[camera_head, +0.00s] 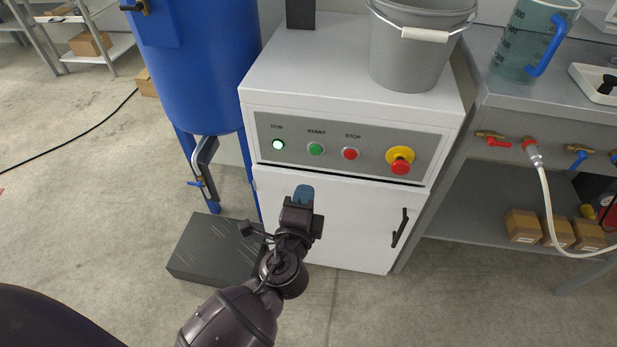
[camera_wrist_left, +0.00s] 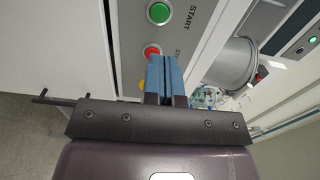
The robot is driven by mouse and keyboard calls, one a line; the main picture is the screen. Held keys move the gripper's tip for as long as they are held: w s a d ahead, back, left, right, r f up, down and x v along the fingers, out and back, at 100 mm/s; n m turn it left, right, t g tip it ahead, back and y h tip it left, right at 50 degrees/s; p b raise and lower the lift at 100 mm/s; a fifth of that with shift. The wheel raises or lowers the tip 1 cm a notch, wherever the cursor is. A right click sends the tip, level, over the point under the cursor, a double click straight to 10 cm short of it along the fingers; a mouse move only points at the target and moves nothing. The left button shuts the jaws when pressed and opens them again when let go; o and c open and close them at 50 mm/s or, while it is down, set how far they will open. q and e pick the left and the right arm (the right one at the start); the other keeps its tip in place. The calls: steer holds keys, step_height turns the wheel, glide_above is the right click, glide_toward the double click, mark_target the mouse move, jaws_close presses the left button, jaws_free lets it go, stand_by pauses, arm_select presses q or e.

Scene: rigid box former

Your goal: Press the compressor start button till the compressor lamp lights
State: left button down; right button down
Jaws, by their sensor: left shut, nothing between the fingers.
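The green START button (camera_head: 316,149) is on the grey panel (camera_head: 372,134) of the white compressor cabinet (camera_head: 325,210). It also shows in the left wrist view (camera_wrist_left: 159,13). The lamp (camera_head: 278,144) labelled RUN, left of START, glows pale greenish white. The red STOP button (camera_head: 351,154) is to the right; in the left wrist view it (camera_wrist_left: 151,52) is partly behind the fingers. My left gripper (camera_head: 304,192) is shut and empty, its blue fingertips below START in the head view and apart from it. The fingers also show in the wrist view (camera_wrist_left: 165,75). My right gripper is out of view.
A red emergency knob (camera_head: 400,166) on a yellow base is at the panel's right. A grey bucket (camera_head: 408,58) stands on the cabinet. A black door handle (camera_head: 400,228) juts out below. A blue tank (camera_head: 205,65) stands left, a workbench (camera_head: 540,104) right.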

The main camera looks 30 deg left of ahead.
arm_select(q)
steer(key=shift+v, duration=1.2)
